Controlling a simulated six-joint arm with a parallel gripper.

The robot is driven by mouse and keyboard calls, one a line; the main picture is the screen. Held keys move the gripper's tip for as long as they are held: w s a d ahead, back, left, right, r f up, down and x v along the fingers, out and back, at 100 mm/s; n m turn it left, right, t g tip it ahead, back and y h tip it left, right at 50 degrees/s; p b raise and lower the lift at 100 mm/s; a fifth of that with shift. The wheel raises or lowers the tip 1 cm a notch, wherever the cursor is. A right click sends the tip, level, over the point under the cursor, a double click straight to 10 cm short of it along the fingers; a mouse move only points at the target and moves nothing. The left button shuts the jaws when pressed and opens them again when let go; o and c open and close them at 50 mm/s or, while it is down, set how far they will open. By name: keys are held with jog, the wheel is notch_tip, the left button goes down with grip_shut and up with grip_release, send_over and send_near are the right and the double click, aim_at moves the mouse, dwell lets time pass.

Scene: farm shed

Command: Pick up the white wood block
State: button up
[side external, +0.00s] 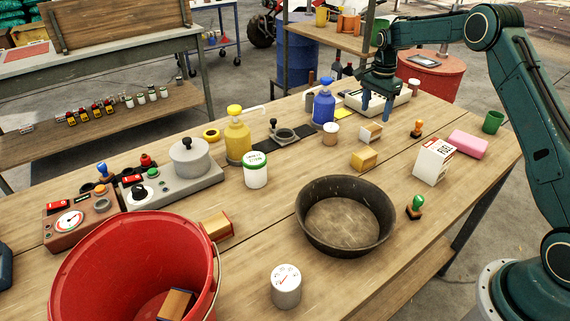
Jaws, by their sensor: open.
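The white wood block (371,131), a small block with a pale face and brown wood edges, lies on the wooden table towards the back right. My gripper (377,112) points down with its two fingers apart and empty. In this view the fingers appear just above and behind the white block. I cannot tell the exact gap between them and the block. A yellow wood block (364,159) lies nearer the camera, close to the white one.
A beige jar (330,134), a blue pump bottle (324,106) and an orange-handled stamp (417,129) stand around the white block. A dark round pan (345,244), a white box (433,162) and a red bucket (85,275) stand nearer the camera. A grey tray (352,97) lies behind my gripper.

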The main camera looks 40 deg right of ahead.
aim_at(372, 127)
jog(key=shift+f, duration=1.2)
jog(key=shift+d+f, duration=0.1)
jog(key=shift+f, duration=2.5)
jog(key=c, duration=1.1)
